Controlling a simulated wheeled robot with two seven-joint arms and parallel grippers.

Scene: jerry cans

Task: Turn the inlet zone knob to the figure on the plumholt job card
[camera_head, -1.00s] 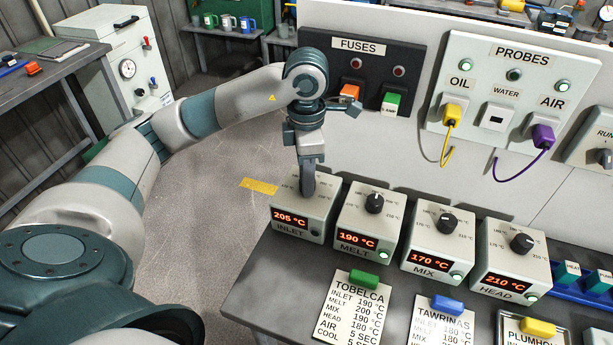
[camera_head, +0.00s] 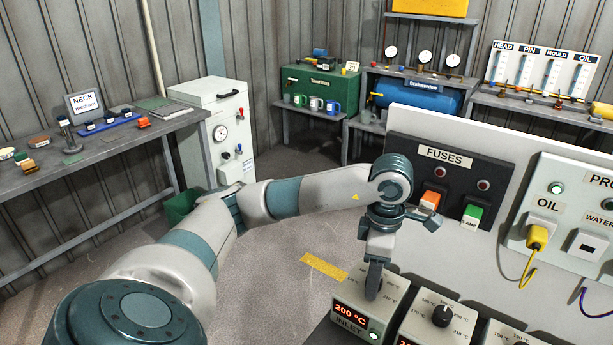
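The inlet zone box (camera_head: 349,328) stands at the lower right of the head view, with a red display reading 200 °C and a lit green lamp. My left gripper (camera_head: 373,290) points down onto the top of this box, at its knob. Its fingers cover the knob and look closed together around it, though the grip itself is hidden. The plumholt job card is out of the picture. My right gripper is not in the picture.
The melt zone box (camera_head: 437,325) with its black knob stands just right of the inlet box. The fuses panel (camera_head: 447,185) rises behind. A workbench (camera_head: 110,160) and a grey cabinet (camera_head: 220,130) stand at the left. Bare floor lies between.

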